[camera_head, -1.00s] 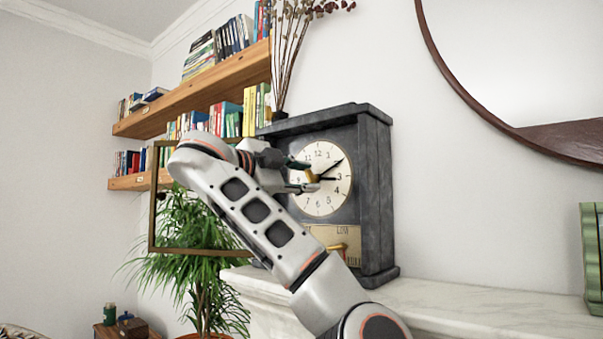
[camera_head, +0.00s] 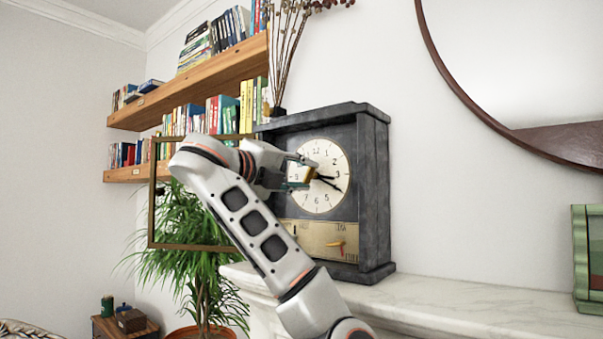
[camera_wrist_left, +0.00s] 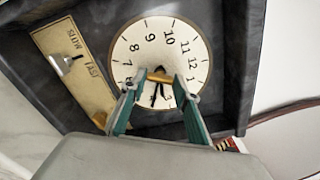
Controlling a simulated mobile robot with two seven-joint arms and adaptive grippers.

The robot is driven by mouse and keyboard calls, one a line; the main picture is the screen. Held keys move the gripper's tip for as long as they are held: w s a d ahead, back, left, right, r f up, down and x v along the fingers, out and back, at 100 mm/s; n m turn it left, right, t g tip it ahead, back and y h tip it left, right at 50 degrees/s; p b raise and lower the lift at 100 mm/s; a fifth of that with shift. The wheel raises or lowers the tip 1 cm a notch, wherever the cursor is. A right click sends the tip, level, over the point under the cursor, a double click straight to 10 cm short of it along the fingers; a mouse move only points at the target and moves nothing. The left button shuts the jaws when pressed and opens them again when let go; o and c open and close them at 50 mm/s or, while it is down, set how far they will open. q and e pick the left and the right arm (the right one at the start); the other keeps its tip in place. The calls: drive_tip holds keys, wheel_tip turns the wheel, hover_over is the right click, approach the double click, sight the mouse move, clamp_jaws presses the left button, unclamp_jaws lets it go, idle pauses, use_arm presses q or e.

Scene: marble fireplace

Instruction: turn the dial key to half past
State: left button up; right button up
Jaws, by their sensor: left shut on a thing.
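A dark stone clock (camera_head: 372,190) stands on the mantel with a round cream dial (camera_head: 325,201). Its two black hands point close together, one near 3 and one near 4. A small brass key (camera_head: 312,173) sits at the dial's centre. My left gripper (camera_head: 303,173) reaches in from the left and is shut on the key. In the left wrist view the key (camera_wrist_left: 160,76) shows between the green-grey fingertips (camera_wrist_left: 157,82), with the hands (camera_wrist_left: 158,92) behind it. The gripper covers the dial's left part in the head view. My right gripper is out of view.
A brass plate (camera_head: 318,236) with a lever (camera_head: 337,244) lies below the dial; the wrist view reads SLOW and FAST. A framed clock door (camera_head: 152,205) hangs open at left, near a plant (camera_head: 185,265).

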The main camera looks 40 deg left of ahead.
use_arm(q)
drive_tip(key=m, duration=0.6)
drive_tip(key=shift+r+p, duration=0.1)
drive_tip(key=shift+p, duration=0.3)
drive_tip(key=m, duration=0.6)
drive_tip(key=shift+s+p, duration=0.1)
drive_tip(key=shift+p, duration=0.25)
drive_tip(key=shift+m, duration=0.3)
drive_tip(key=o, duration=1.1)
